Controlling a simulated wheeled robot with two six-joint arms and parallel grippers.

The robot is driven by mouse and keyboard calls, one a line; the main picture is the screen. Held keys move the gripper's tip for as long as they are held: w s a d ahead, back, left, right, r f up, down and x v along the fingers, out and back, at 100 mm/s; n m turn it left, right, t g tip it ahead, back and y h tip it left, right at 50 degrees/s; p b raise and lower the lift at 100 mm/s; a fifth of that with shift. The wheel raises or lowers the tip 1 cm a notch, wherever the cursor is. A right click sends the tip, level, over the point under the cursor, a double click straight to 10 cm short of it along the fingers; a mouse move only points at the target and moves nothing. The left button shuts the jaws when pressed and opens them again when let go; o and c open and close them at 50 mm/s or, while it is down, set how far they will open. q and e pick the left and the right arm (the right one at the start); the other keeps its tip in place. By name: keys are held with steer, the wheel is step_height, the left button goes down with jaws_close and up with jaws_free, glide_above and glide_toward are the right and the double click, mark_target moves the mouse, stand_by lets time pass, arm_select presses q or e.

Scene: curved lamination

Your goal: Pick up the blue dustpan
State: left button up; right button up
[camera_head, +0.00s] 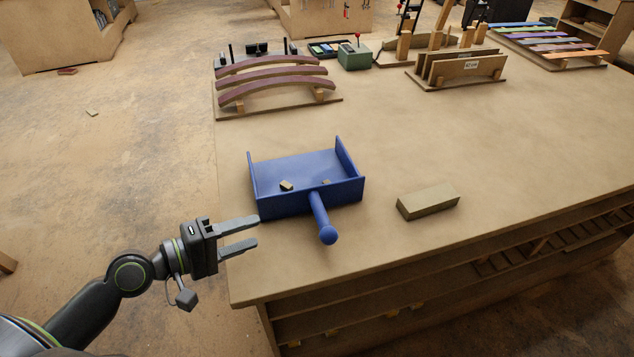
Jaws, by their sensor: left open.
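The blue dustpan (290,205) lies on the wooden workbench (400,150) near its front left corner. Its round-ended handle (320,215) points toward me, and its open side faces away. Two small wood scraps (286,185) lie in the pan. My left gripper (258,230) is open and empty. Its fingers point right, at the bench's left edge, just left of the pan's near corner and the handle. I cannot tell whether a fingertip touches the pan. My right gripper is not in view.
A tan wooden block (428,201) lies right of the dustpan. Behind stand a rack of curved laminated strips (272,80), a green box (354,57) and a holder with upright boards (460,68). The bench between them and the dustpan is clear.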

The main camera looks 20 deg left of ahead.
mark_target(318, 207)
arm_select(q)
steer(key=shift+w+d, duration=0.15)
steer(key=shift+w, duration=0.1)
steer(key=shift+w+d, duration=0.15)
steer(key=shift+w, duration=0.05)
steer(key=x, duration=0.3)
steer(key=shift+p, duration=0.3)
steer(key=x, duration=0.6)
steer(key=shift+f, duration=0.1)
steer(key=shift+w+d+f+p, duration=0.1)
steer(key=shift+w+d+p, duration=0.25)
steer(key=shift+w+d, duration=0.3)
steer(key=shift+w, duration=0.2)
steer(key=x, duration=0.4)
steer(key=shift+w+p, duration=0.2)
steer(key=shift+p, duration=0.1)
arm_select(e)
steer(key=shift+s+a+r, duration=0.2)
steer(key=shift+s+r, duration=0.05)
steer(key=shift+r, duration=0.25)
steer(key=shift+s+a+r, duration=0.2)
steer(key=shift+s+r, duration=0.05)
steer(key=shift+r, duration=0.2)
arm_select(q)
steer(key=shift+c, duration=0.4)
